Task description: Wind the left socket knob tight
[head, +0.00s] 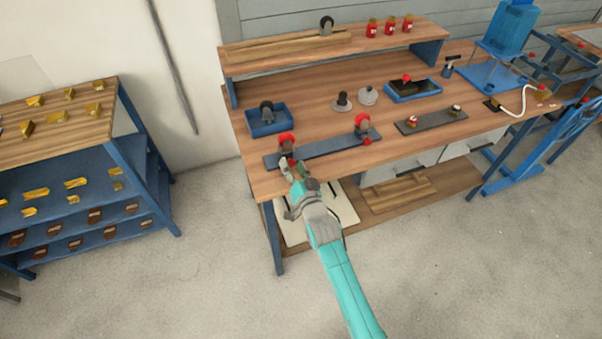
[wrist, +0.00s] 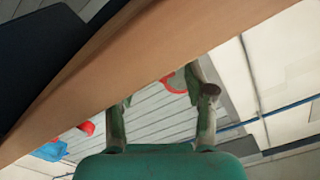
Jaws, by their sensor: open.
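A long blue-grey bar (head: 325,148) lies along the front of the workbench, with a red-topped fixture near each end. The left fixture (head: 287,141) has a red top and grey lower parts; the right fixture (head: 362,124) looks alike. I cannot tell for sure which part is the left socket knob. My gripper (head: 291,168) is at the bench's front edge, just in front of the left fixture; contact cannot be told. In the wrist view my gripper (wrist: 160,110) is open, its fingers apart. A red curved part (wrist: 175,81) shows near the right finger, partly hidden.
A blue tray (head: 268,121) stands behind the bar. The bench's wooden edge (wrist: 120,72) crosses the wrist view. A shelf (head: 55,120) stands left; the floor (head: 200,280) in front is clear.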

